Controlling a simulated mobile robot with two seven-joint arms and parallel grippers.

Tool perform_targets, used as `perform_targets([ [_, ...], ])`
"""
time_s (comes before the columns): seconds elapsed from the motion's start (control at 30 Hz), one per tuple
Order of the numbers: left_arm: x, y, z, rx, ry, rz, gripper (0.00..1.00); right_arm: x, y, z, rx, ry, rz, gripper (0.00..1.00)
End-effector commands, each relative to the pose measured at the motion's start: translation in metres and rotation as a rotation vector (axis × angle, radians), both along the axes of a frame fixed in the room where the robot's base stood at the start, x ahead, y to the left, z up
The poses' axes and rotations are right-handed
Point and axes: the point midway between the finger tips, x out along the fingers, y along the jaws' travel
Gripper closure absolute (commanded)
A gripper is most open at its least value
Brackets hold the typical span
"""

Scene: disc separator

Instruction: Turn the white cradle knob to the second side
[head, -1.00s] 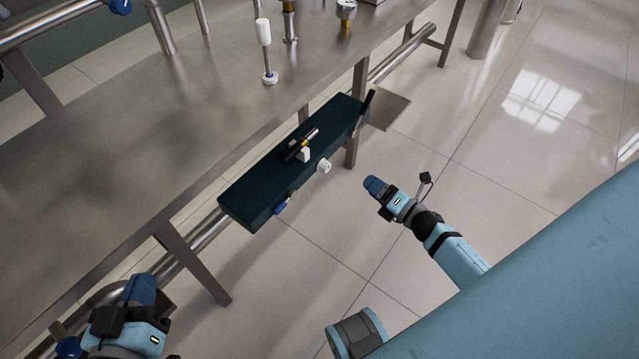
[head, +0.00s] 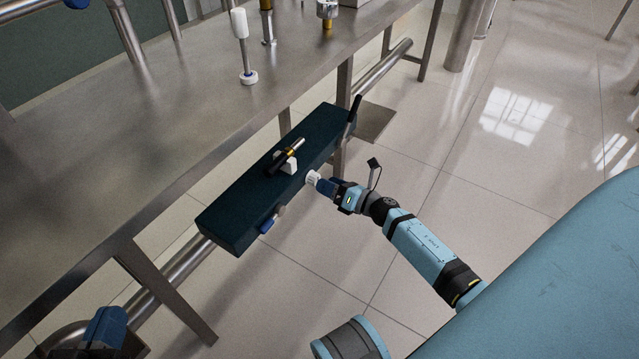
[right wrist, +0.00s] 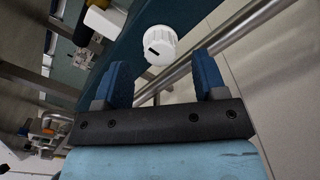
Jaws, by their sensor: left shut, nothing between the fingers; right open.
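The white cradle knob (head: 312,178) sits on the near side face of the dark box (head: 235,215). In the right wrist view the knob (right wrist: 160,45) is round and ribbed, with a dark mark on its face. My right gripper (head: 321,182) is open. Its blue fingers (right wrist: 165,85) point at the knob, which shows just beyond and between the tips; whether they touch it I cannot tell. On the box top a black and brass cylinder (head: 285,156) rests by a white cradle block (head: 289,166). My left gripper (head: 105,328) is partly in view at the bottom left, shut and empty.
A steel table (head: 140,135) runs behind the box, with a white-topped post (head: 241,40) on it. A blue-ended fitting (head: 267,224) and a black lever (head: 354,113) are on the box. Steel rails and legs stand below. The tiled floor at right is open.

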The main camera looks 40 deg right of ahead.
Motion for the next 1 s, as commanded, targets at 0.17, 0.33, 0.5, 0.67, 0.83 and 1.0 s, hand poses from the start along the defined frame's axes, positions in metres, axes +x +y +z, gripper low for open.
perform_targets([
  [0.17, 0.004, 0.002, 0.000, 0.022, -0.038, 0.001, 1.00, 0.023, 0.009, -0.001, 0.001, 0.000, -0.001, 0.35],
  [0.33, 0.005, 0.003, 0.001, 0.032, -0.054, 0.001, 1.00, 0.030, 0.013, 0.000, 0.000, 0.001, 0.001, 0.35],
  [0.5, 0.005, 0.003, 0.002, 0.033, -0.057, 0.001, 1.00, 0.031, 0.013, 0.000, 0.001, 0.001, 0.001, 0.35],
  [0.67, 0.004, 0.003, 0.002, 0.032, -0.057, 0.000, 1.00, 0.031, 0.013, 0.000, 0.000, 0.002, 0.000, 0.51],
  [0.83, 0.004, 0.003, 0.002, 0.031, -0.055, 0.001, 1.00, 0.031, 0.013, 0.000, 0.001, 0.001, 0.001, 0.84],
  [1.0, 0.005, 0.003, 0.003, 0.030, -0.053, 0.001, 1.00, 0.031, 0.013, 0.000, 0.006, 0.003, 0.001, 0.84],
])
